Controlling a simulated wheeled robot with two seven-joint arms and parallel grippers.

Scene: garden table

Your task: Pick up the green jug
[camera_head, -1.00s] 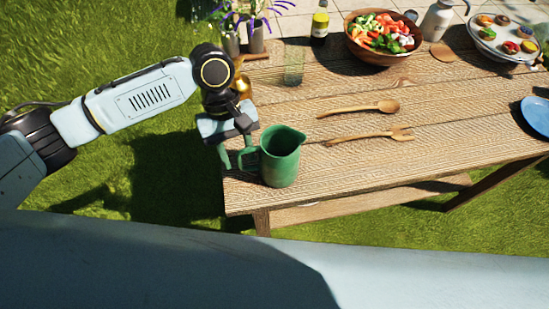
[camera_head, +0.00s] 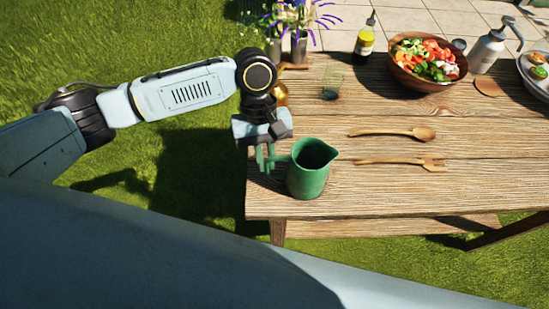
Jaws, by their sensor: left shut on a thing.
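The green jug (camera_head: 312,170) is upright at the left front corner of the wooden table (camera_head: 390,202). Its spout points right and its handle points left. My left gripper (camera_head: 268,158) is at the handle, left of the jug body, and is shut on the jug by its handle. The fingers look greenish there, and their exact contact with the handle is hard to make out. I cannot tell whether the jug's base touches the table. My right gripper is not in view.
A clear glass (camera_head: 332,85) stands behind the jug. A wooden spoon (camera_head: 392,133) and fork (camera_head: 402,162) lie to its right. A salad bowl (camera_head: 428,63), a bottle (camera_head: 365,42) and flower vases (camera_head: 298,46) stand at the back. Bare wood lies right of the jug.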

